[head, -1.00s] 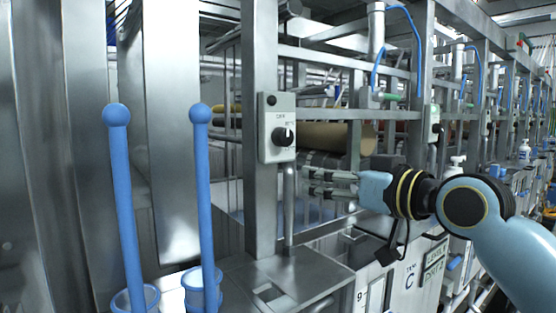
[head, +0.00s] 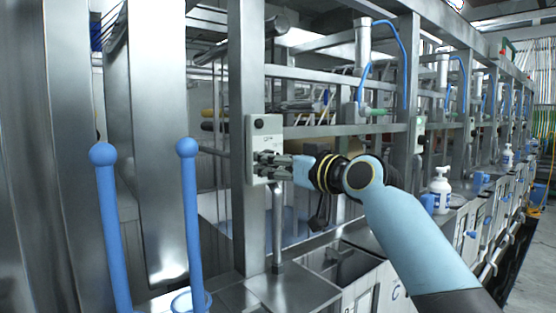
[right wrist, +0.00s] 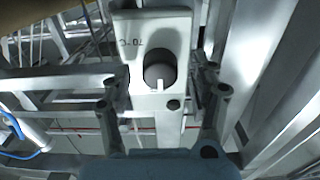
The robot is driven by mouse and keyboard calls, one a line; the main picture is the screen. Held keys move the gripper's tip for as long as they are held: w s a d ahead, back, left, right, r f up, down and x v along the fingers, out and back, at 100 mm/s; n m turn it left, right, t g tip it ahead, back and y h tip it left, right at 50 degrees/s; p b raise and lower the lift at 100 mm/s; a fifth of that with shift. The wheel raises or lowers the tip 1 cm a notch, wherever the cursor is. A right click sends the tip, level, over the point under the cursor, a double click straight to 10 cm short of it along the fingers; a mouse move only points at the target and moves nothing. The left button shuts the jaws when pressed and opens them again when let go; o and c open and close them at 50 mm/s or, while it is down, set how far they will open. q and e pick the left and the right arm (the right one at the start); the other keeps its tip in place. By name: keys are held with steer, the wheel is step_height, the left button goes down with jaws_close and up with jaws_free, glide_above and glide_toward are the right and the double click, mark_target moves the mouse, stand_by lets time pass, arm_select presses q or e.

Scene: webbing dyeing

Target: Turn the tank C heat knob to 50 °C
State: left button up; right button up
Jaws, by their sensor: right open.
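The heat control box (head: 253,136) is a pale grey panel fixed to a steel post left of the middle of the head view. Its dark round knob (right wrist: 160,68) faces me in the right wrist view, with a white pointer mark at its lower edge in that picture. In the head view my fingers largely hide the knob. My right gripper (head: 266,166) is open at the front of the box. In the right wrist view its fingers (right wrist: 162,92) stand apart on either side of the knob, with gaps visible. My left gripper is not in view.
Two blue ball-topped handles (head: 188,220) stand at the left front. A steel rail (head: 340,131) runs beside my right arm. The tank front marked C (head: 395,293) is below. A white pump bottle (head: 440,190) stands farther right.

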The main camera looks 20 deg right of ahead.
steer(key=shift+c, duration=0.4)
steer(key=c, duration=1.1)
steer(key=m+p, duration=0.7)
steer(key=m, duration=0.4)
steer(key=shift+r+m, duration=0.1)
steer(key=shift+m, duration=0.2)
